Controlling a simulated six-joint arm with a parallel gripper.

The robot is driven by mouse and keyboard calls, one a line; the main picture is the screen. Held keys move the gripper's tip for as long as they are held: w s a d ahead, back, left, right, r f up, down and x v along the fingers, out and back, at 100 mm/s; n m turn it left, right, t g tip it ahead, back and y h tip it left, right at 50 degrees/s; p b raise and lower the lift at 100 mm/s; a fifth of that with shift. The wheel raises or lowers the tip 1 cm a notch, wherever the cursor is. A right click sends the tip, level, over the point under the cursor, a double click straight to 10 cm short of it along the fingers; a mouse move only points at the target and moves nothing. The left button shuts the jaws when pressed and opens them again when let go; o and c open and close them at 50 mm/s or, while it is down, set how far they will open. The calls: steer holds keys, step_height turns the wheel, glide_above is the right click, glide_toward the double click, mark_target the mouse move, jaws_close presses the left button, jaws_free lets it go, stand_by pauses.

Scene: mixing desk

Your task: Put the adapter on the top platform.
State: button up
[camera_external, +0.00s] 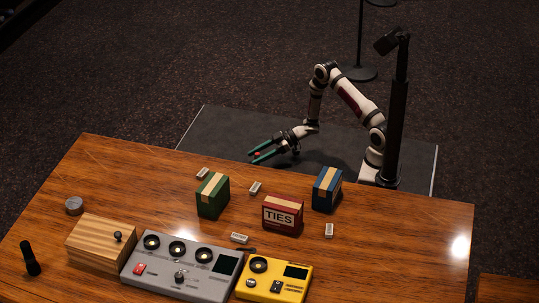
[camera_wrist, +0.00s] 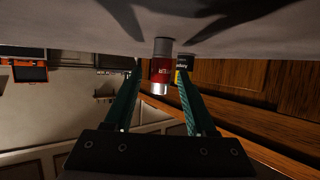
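A small red and silver cylinder (camera_wrist: 161,68), possibly the adapter, shows between the finger ends in the wrist view, with gaps on both sides. A red spot (camera_external: 257,154) shows by the fingertips in the external view, too small to tell what it is. My gripper (camera_external: 258,156) has its two green fingers apart, low over the dark grey mat beyond the desk's far edge; its fingers also show apart in the wrist view (camera_wrist: 158,75). I cannot tell which surface is the top platform.
A dark cylinder with a yellow band (camera_wrist: 184,68) is close beside the red one. On the wooden desk (camera_external: 400,225) stand green (camera_external: 212,195), red (camera_external: 282,213) and blue (camera_external: 327,189) boxes, small white blocks, grey (camera_external: 205,278) and yellow (camera_external: 272,281) mixers and a wooden box (camera_external: 97,245).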

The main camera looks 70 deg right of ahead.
steer(key=shift+r, duration=0.15)
steer(key=v, duration=1.1)
steer(key=shift+s+d+r, duration=0.15)
steer(key=shift+s+d, duration=0.05)
steer(key=shift+d, duration=0.1)
steer(key=d+r+m+g+h, duration=0.4)
steer(key=r+m+h, duration=0.3)
steer(key=r+h, duration=0.3)
steer(key=s+a+r+m+g+y, duration=0.2)
steer(key=s+a+g, duration=0.1)
steer(key=s+a, duration=0.7)
steer(key=s+a+r+m+g+y, duration=0.2)
steer(key=s+a+r+m+g, duration=0.1)
steer(key=s+a, duration=0.7)
steer(key=s+g, duration=0.1)
steer(key=s, duration=0.3)
steer(key=shift+s, duration=0.2)
stand_by(2.9)
